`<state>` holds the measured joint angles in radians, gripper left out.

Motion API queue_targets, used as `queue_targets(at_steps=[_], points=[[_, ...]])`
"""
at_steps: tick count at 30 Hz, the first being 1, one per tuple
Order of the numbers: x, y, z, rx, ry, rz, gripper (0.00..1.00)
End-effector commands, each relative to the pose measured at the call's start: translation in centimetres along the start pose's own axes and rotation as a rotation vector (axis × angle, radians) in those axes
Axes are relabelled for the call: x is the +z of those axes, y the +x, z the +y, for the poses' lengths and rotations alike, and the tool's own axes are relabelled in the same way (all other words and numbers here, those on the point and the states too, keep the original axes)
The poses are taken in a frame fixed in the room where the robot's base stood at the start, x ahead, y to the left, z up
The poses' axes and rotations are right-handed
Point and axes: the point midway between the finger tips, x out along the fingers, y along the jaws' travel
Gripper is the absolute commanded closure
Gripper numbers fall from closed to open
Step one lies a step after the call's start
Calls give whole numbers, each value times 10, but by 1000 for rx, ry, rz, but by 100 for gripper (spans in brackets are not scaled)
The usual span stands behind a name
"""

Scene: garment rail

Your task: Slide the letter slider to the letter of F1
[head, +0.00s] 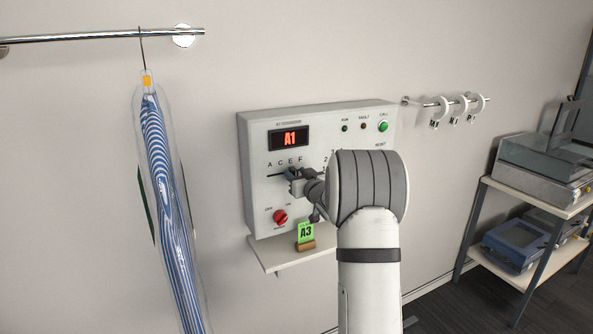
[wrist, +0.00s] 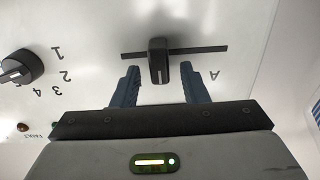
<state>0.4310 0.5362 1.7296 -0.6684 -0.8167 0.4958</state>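The letter slider (wrist: 158,60) is a black knob on a dark horizontal slot (wrist: 205,49), seen upside down in the wrist view. It stands near the slot's middle, left of the printed A there. My gripper (wrist: 159,72) is open, one finger on each side of the knob, with gaps visible; it also shows at the control box in the head view (head: 293,176). The box (head: 258,205) bears the letters A, C, E, F above the slot. Its red display (head: 289,138) reads A1. The fingers hide the other letters in the wrist view, so the slider's exact letter is unclear.
A black number dial (wrist: 18,68) is beside the slot. A red knob (head: 280,217) and a shelf (head: 275,256) with a green A3 tag (head: 305,232) lie below. A striped garment (head: 165,190) hangs left; a cart (head: 478,215) stands right.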

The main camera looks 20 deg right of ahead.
Motion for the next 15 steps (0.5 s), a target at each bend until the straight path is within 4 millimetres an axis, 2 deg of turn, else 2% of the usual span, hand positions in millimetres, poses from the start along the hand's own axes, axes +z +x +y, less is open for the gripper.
queue_targets(at_steps=[4, 12, 15], points=[[0, 10, 0, 0, 0, -1, 60], [0, 11, 0, 2, 0, -1, 60], [0, 11, 1, 2, 0, -1, 67]])
